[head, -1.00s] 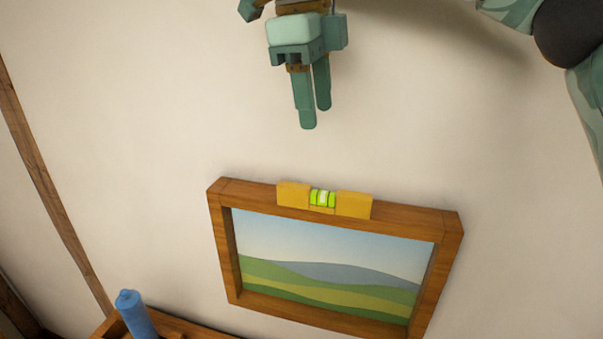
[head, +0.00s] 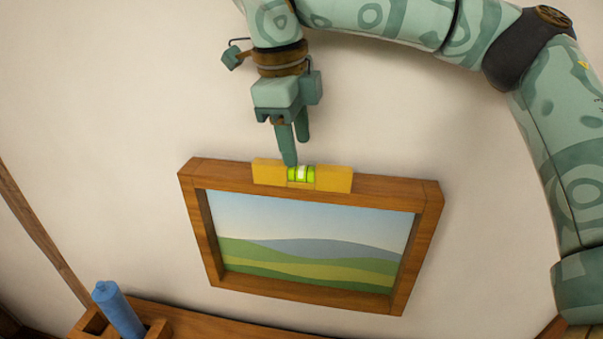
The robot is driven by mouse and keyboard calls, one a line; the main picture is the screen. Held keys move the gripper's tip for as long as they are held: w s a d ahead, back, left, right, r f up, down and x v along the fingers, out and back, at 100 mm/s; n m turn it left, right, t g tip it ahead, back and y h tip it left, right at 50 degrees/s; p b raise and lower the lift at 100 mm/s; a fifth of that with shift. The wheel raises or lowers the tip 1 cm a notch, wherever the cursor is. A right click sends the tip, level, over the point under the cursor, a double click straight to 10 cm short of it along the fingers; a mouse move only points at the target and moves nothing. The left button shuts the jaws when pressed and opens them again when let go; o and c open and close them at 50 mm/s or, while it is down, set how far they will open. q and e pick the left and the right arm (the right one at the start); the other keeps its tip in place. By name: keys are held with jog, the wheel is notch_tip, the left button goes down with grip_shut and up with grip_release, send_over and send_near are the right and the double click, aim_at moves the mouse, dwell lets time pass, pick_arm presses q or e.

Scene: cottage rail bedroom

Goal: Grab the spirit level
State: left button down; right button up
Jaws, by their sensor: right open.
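The yellow spirit level (head: 333,179) with a green vial lies along the top edge of a wooden picture frame (head: 400,189) on the wall. My right gripper (head: 296,153) points down just above the level, near the left end of its vial. One fingertip overlaps the level's upper edge in the head view; I cannot tell whether it touches. The fingers are open with a narrow gap between them and nothing held. My left gripper is not in view.
The frame holds a landscape picture (head: 310,240) and sits slightly tilted in view. Below left, a blue cylinder (head: 119,310) stands in a wooden holder on a wooden shelf (head: 220,328). The pale wall around the frame is clear.

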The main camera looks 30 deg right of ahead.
aim_at(301, 168)
jog(key=f, duration=0.1)
jog(key=f+p, duration=0.1)
jog(key=f, duration=0.2)
jog(key=shift+s+d, duration=0.15)
jog(key=shift+d, duration=0.1)
jog(key=shift+d+f, duration=0.2)
jog(key=shift+f, duration=0.15)
jog(key=shift+a, duration=0.15)
grip_shut()
jog(key=shift+r, duration=0.15)
